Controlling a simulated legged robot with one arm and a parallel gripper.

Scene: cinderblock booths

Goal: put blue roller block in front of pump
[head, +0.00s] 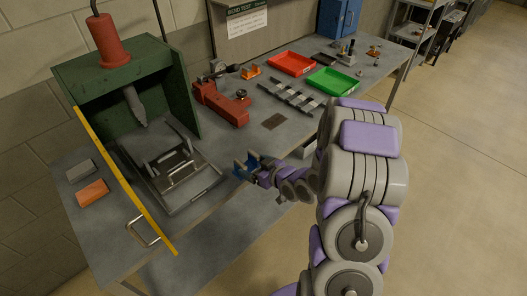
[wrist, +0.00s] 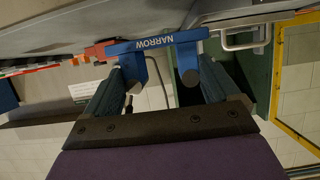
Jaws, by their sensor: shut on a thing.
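My gripper (head: 262,171) is shut on the blue roller block (head: 243,168), near the front edge of the workbench. In the wrist view the blue roller block (wrist: 158,43) carries the word NARROW and sits at the tips of my gripper (wrist: 166,75). Whether the block touches the bench is not clear. A red device that looks like the pump (head: 220,103) stands on the bench, further back and to the left of my gripper.
A green press (head: 180,95) with a red cylinder, yellow-edged guard (head: 128,185) and metal fixture (head: 175,172) stands left. A dark plate (head: 273,121), slotted bars (head: 291,97), red tray (head: 293,63) and green tray (head: 334,81) lie behind. Bare bench (head: 240,137) lies before the pump.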

